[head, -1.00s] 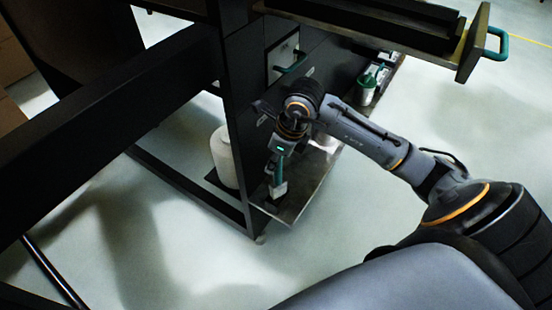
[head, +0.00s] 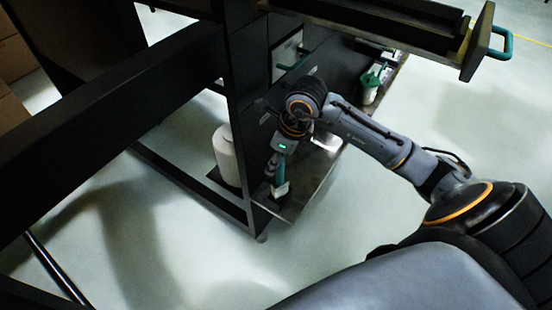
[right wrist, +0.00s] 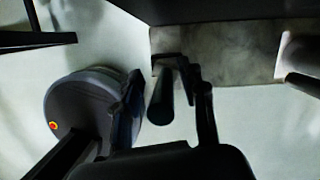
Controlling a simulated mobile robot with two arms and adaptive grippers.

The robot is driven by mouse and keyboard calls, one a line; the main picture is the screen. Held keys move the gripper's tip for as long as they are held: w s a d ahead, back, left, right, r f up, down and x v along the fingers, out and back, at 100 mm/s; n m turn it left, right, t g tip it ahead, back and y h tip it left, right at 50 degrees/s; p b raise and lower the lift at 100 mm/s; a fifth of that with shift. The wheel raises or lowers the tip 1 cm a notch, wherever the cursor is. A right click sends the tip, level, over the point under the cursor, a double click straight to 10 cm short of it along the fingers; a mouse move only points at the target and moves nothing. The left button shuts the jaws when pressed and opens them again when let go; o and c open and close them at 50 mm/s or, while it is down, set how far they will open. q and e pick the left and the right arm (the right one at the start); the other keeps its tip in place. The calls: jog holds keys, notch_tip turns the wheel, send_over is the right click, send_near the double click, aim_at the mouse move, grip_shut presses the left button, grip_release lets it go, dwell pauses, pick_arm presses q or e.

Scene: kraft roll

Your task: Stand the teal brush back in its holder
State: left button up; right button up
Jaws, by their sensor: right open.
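The teal brush (head: 281,172) is roughly upright at the near end of the low metal shelf in the head view, its pale lower end (head: 281,191) down. A dark holder (head: 270,194) shows partly beside that lower end; I cannot tell if the brush is seated in it. My right gripper (head: 279,163) is at the brush's upper part. In the right wrist view, the handle (right wrist: 160,104) looks dark and lies between the spread fingers of my right gripper (right wrist: 168,104), with a gap to the right finger. A dark bracket (right wrist: 171,60) is just beyond it. My left gripper is out of view.
The metal shelf (head: 312,180) runs along the dark cabinet. A pale container with a teal top (head: 370,84) stands at its far end. A white roll (head: 225,157) stands left of the cabinet post. A drawer with a teal handle (head: 507,45) juts out above. Floor in front is clear.

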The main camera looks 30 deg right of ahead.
pick_arm(q)
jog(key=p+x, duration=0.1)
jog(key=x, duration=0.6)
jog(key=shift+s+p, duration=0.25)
jog(key=shift+p, duration=0.15)
pick_arm(e)
jog(key=v, duration=1.2)
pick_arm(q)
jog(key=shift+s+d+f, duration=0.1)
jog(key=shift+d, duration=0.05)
